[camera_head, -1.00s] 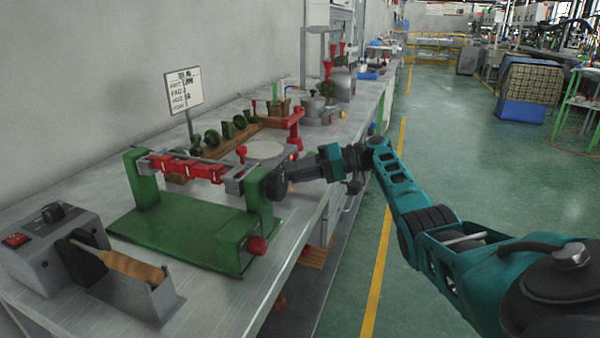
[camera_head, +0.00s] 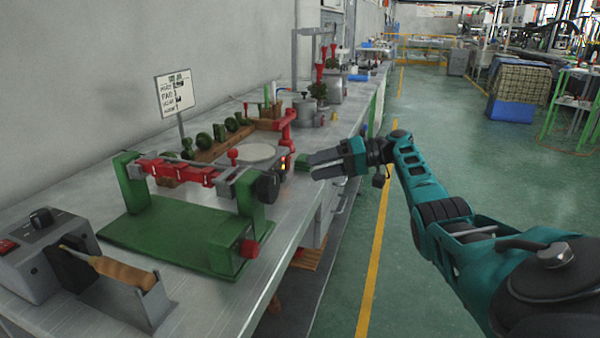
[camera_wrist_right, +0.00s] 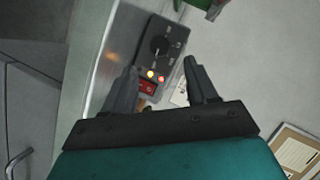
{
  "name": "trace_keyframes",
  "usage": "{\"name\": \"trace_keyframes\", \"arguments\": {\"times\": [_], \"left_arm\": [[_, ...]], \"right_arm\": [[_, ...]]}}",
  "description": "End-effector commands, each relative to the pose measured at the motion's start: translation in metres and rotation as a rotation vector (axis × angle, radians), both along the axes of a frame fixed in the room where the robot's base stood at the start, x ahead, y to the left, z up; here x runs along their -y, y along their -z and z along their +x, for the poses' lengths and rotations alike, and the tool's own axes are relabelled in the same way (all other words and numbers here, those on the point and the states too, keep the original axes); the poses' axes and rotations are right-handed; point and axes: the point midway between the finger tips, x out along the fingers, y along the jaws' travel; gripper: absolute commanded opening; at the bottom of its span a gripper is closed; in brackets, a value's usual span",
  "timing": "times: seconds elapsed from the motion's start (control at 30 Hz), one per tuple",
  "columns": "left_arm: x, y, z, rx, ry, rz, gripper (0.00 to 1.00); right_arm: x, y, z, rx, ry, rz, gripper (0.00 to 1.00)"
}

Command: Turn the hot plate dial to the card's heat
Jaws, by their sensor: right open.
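The hot plate (camera_head: 255,152) has a pale round top and stands on the bench beyond the green stand; small lights glow on its aisle-side face. In the right wrist view a dark panel shows a black dial (camera_wrist_right: 160,45) with a pale pointer mark, a yellow and a red light, and a red switch. The white card (camera_head: 175,92) stands on a post at the wall; its print is too small to read surely. My right gripper (camera_head: 311,165) is open and empty, beside the hot plate on the aisle side. Its fingers (camera_wrist_right: 159,66) frame the panel without touching the dial. My left gripper is out of view.
A grey box (camera_head: 45,255) and a wooden-handled tool (camera_head: 122,270) are nearer. Green pieces (camera_head: 203,141) line the back. The aisle is clear.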

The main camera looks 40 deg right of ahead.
Motion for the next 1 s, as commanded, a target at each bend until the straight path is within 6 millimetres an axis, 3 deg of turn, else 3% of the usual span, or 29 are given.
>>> {"name": "trace_keyframes", "arguments": {"times": [0.1, 0.33, 1.0], "left_arm": [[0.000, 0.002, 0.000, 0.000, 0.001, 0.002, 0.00], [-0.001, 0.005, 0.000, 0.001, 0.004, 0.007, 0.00], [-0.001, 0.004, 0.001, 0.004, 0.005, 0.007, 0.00]], "right_arm": [[0.019, -0.007, -0.016, 0.002, 0.004, 0.000, 0.58], [0.038, -0.015, -0.034, 0.001, 0.001, 0.001, 0.58], [0.041, -0.016, -0.037, 0.000, 0.000, 0.001, 0.58]]}}
